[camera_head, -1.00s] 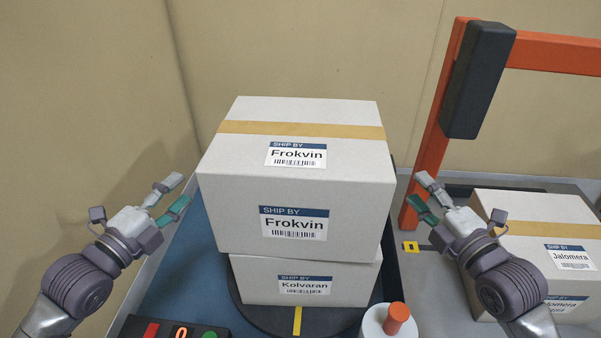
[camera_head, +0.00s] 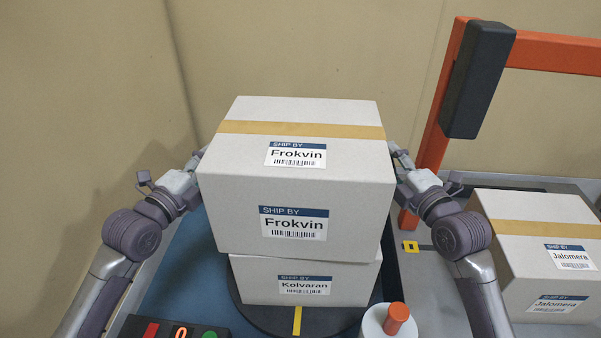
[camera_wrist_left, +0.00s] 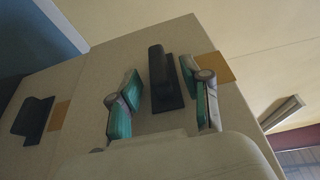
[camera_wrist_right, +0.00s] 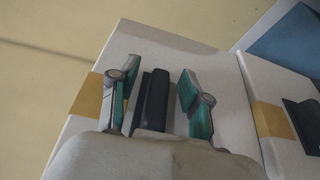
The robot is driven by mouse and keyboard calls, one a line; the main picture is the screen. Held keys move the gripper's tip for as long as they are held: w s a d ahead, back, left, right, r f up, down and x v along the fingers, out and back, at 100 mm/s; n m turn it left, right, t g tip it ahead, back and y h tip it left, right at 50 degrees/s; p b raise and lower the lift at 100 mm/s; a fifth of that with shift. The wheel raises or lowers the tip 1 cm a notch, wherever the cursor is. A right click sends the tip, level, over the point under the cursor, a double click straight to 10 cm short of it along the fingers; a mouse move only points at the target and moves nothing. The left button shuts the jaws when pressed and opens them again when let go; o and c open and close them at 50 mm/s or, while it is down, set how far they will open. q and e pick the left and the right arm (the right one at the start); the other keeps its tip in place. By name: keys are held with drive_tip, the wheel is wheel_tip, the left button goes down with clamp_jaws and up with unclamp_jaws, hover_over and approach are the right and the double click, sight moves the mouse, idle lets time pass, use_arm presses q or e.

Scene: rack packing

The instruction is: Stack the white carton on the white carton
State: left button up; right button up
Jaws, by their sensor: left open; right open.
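A large white carton labelled Frokvin (camera_head: 350,190) rests on a smaller-looking white carton labelled Kolvaran (camera_head: 345,283), which stands on a dark round plate (camera_head: 262,318). My left gripper (camera_head: 196,165) is at the upper carton's left side. In the left wrist view, its open fingers (camera_wrist_left: 158,95) straddle a black handle (camera_wrist_left: 160,75) on the carton's side. My right gripper (camera_head: 398,160) is at the right side. In the right wrist view, its open fingers (camera_wrist_right: 158,95) straddle another black handle (camera_wrist_right: 153,98). Whether the fingers touch the handles I cannot tell.
A white carton labelled Jalomera (camera_head: 520,265) stands on a grey surface at the right. An orange frame (camera_head: 550,52) with a black box (camera_head: 478,80) rises behind it. An orange-topped knob (camera_head: 396,318) and a button panel (camera_head: 150,328) are in front. Walls close the back and left.

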use_arm(q)
clamp_jaws()
use_arm(e)
clamp_jaws()
